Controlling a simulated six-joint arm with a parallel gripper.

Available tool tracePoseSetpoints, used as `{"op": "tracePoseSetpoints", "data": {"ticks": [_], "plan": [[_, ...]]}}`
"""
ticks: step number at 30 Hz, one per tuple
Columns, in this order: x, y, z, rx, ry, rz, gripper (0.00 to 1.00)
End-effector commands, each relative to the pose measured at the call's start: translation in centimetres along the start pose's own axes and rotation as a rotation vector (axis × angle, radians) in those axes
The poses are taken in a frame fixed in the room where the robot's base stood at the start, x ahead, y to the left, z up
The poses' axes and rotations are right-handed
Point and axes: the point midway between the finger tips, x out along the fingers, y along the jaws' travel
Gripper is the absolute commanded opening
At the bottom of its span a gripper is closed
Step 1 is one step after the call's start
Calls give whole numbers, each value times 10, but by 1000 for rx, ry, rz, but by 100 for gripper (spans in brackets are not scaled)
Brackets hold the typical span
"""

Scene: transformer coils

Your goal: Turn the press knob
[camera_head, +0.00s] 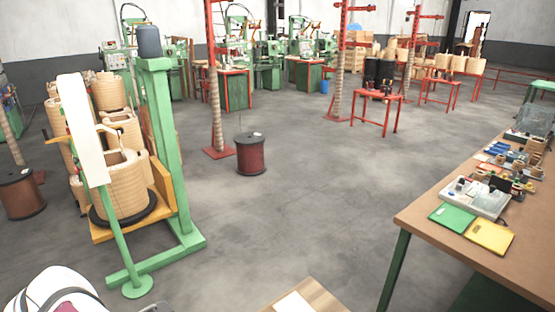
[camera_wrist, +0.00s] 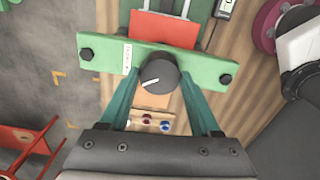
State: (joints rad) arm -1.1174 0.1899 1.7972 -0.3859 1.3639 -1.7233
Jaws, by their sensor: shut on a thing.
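The press knob (camera_wrist: 160,75) is a round dark grey knob with a white pointer line, in the middle of the wrist view. It sits on a green crossbar (camera_wrist: 208,68) with a dark bolt at each end. The pointer line lies toward the left and slightly down. My gripper (camera_wrist: 159,82) reaches up from the bottom of the wrist view, its teal fingers on either side of the knob. It is shut on the knob; the exact contact is partly hidden. I cannot make out the knob or my gripper in the head view.
A red block (camera_wrist: 163,29) lies beyond the crossbar. Small red and blue buttons (camera_wrist: 150,122) show between the fingers. A red stand (camera_wrist: 30,145) is at the lower left. In the head view, a workbench (camera_head: 420,215) stands at the right and the middle floor is mostly clear.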

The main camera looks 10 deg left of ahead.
Motion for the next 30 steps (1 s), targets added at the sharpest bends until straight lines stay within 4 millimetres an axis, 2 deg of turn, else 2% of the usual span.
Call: {"op": "tracePoseSetpoints", "data": {"ticks": [30], "plan": [[-1, 0, 0, -933, 0, 3, 8]]}}
